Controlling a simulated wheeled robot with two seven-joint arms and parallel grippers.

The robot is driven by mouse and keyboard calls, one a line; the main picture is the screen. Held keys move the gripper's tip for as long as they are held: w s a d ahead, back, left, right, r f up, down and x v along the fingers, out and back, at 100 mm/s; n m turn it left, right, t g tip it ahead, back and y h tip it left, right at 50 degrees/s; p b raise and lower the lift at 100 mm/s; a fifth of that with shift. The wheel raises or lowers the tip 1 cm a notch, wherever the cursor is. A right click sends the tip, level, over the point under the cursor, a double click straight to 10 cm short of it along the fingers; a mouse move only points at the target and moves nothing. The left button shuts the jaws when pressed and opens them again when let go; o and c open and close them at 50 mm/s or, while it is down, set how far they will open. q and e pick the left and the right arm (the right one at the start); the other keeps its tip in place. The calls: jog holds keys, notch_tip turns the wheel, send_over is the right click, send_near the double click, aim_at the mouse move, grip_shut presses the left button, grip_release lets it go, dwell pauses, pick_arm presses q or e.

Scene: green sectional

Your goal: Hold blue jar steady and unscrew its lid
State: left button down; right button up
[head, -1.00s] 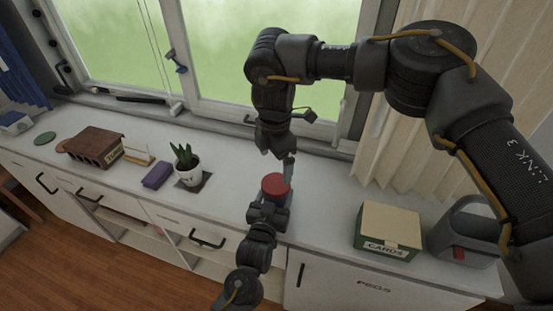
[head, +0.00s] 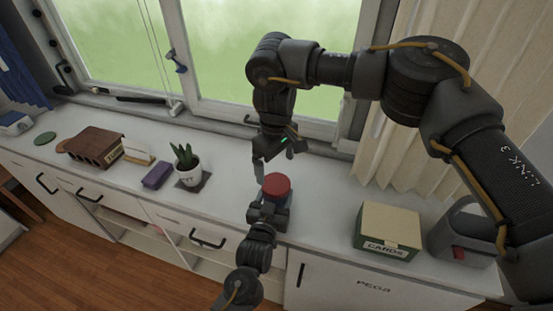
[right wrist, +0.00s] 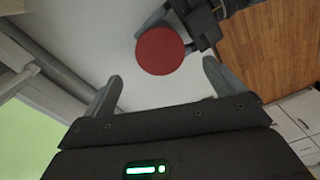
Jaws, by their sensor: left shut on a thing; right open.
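The jar stands on the white counter, with its round red lid (head: 277,184) on top. The lid also shows in the right wrist view (right wrist: 160,50). The jar's body is mostly hidden below the lid and behind my left gripper, so I cannot make out its blue. My left gripper (head: 268,207) is shut on the jar from the near side, below the lid. My right gripper (head: 276,166) is open and empty, above and a little behind the lid. In the right wrist view its two fingers (right wrist: 163,84) are spread, with the lid beyond their tips, apart from them.
A potted plant (head: 188,170) on a dark mat, a purple block (head: 157,175) and a brown box (head: 96,147) stand to the left. A cards box (head: 388,228) and a grey container (head: 466,230) stand to the right. The window is close behind.

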aim_at(276, 183)
jog(key=shift+f, duration=3.55)
